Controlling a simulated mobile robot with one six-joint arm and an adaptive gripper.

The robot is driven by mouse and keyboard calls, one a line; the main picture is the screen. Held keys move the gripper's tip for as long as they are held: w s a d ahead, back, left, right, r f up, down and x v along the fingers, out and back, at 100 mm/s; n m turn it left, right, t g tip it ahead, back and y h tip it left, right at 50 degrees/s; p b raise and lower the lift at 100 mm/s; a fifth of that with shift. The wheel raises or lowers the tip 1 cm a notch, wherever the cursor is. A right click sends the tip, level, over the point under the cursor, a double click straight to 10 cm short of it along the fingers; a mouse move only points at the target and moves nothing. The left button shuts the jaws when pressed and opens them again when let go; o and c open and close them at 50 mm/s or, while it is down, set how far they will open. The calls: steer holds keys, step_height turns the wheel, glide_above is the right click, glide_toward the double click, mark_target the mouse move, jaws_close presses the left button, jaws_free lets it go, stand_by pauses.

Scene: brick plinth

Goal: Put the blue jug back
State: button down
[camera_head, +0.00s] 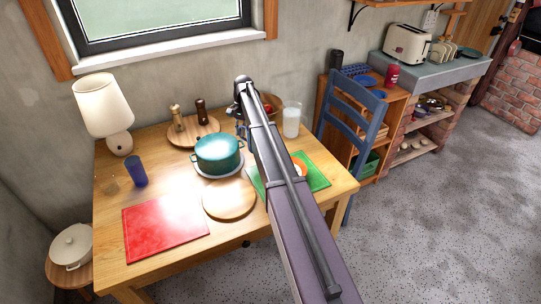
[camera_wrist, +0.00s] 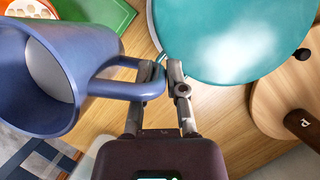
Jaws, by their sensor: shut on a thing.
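The blue jug (camera_wrist: 75,65) fills the left of the wrist view, its open mouth toward the lower left and its handle pointing right. My gripper (camera_wrist: 166,70) is shut on the end of the handle. The jug looks held above the wooden table (camera_wrist: 215,125), though its height is hard to judge. In the head view my arm hides most of the gripper and jug; only a small bluish patch (camera_head: 241,129) shows beside the arm, behind the teal pot (camera_head: 218,153).
The teal pot's lid (camera_wrist: 235,35) is close right of my fingers. A round board with mills (camera_head: 190,131), a milk glass (camera_head: 291,120), a green mat (camera_head: 317,176), a red mat (camera_head: 163,226), a round wooden board (camera_head: 229,200), a blue tumbler (camera_head: 137,171) and a lamp (camera_head: 105,108) crowd the table.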

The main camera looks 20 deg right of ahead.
step_height(320, 180, up, 20)
steer(key=p, duration=1.9)
steer(key=shift+p, duration=0.3)
steer(key=shift+a, duration=0.1)
